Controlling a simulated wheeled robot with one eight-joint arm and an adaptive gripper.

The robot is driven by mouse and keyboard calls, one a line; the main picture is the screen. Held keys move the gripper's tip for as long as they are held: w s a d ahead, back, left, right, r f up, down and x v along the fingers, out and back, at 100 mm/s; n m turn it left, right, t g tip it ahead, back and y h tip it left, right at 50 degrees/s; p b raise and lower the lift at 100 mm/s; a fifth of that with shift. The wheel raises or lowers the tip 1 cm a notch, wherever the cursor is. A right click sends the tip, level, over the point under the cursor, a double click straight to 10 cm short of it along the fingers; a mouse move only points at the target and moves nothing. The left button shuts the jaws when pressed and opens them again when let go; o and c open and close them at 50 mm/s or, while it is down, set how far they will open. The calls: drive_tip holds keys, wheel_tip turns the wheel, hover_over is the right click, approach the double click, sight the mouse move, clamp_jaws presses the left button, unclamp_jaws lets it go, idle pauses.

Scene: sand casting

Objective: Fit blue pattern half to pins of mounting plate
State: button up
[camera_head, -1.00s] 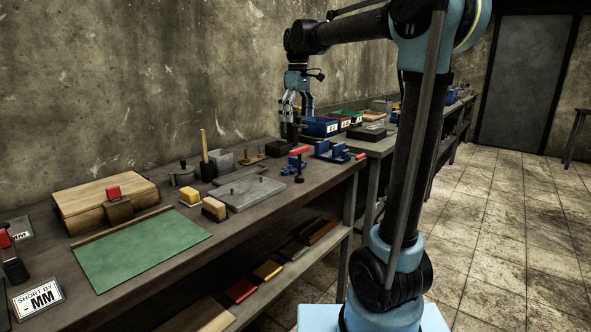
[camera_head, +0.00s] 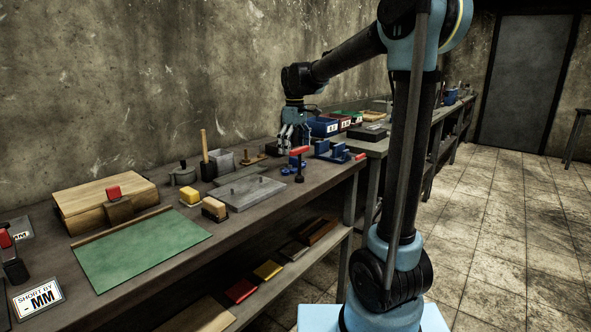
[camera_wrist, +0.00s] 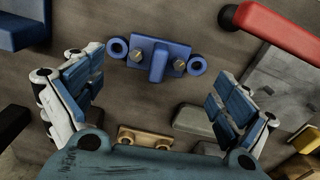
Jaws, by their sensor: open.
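The blue pattern half (camera_wrist: 165,55), with a ring ear at each end and a raised middle block, lies on the bench between and just beyond my fingers in the wrist view. In the head view it shows small and blue (camera_head: 290,168). My gripper (camera_wrist: 155,88) is open and empty, its fingers spread wide either side of the pattern half. In the head view my gripper (camera_head: 294,147) is low over the bench's far end. The grey mounting plate (camera_head: 243,194) lies flat nearer the camera; part of it shows at right in the wrist view (camera_wrist: 265,85).
Blue fixtures (camera_head: 335,152) and bins (camera_head: 322,127) lie beyond. A green mat (camera_head: 140,248) lies at the near end.

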sight(295, 167)
drive_tip(key=shift+w+a+f, duration=0.1)
drive_tip(key=shift+w+f, duration=0.05)
drive_tip(key=shift+f, duration=2.55)
drive_tip(key=c, duration=1.4)
